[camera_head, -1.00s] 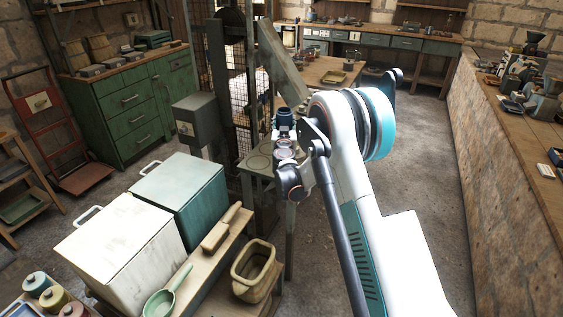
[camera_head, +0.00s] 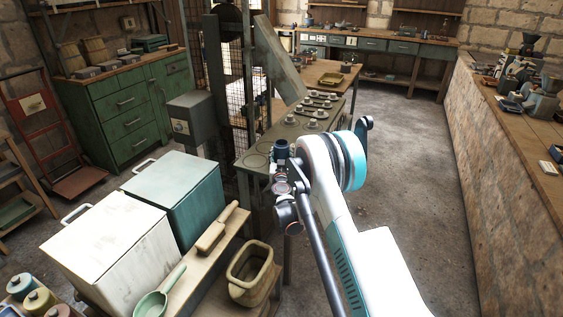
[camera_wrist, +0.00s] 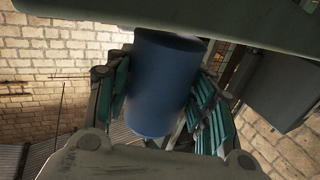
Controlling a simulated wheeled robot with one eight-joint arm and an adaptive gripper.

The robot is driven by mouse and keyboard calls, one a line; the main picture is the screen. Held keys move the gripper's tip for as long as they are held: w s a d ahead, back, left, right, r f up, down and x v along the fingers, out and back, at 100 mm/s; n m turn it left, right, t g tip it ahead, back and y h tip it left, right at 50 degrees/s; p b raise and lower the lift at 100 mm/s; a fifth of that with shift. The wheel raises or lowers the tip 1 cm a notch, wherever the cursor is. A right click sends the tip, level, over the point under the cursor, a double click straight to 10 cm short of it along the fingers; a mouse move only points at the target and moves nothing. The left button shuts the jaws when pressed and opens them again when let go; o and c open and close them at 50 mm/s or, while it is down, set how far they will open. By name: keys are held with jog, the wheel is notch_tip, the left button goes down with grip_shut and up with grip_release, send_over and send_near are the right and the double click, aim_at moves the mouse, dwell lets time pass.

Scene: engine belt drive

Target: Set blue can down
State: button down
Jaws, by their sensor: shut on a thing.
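In the wrist view, the blue can (camera_wrist: 160,88) is a plain, dark blue cylinder, slightly tilted in the picture. My gripper (camera_wrist: 163,100) is shut on it, with green-lined fingers on its left and right sides. A green-grey slab-like surface (camera_wrist: 235,22) crosses the top of the wrist view, close to the can's upper end; whether they touch cannot be told. In the head view, my arm's end is over the front part of the green work table (camera_head: 250,168), by its ring markings.
Several small pale pieces (camera_head: 313,124) stand farther back on the green table. A slanted panel (camera_head: 280,62) and a mesh guard rise beside it. A white box (camera_head: 110,240), a teal box (camera_head: 178,195) and an ochre basin (camera_head: 250,275) are in front. Floor on the right is clear.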

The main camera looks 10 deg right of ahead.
jog(key=shift+f, duration=0.75)
jog(key=shift+r, duration=0.1)
jog(key=c, duration=0.7)
grip_release()
jog(key=shift+c, duration=0.2)
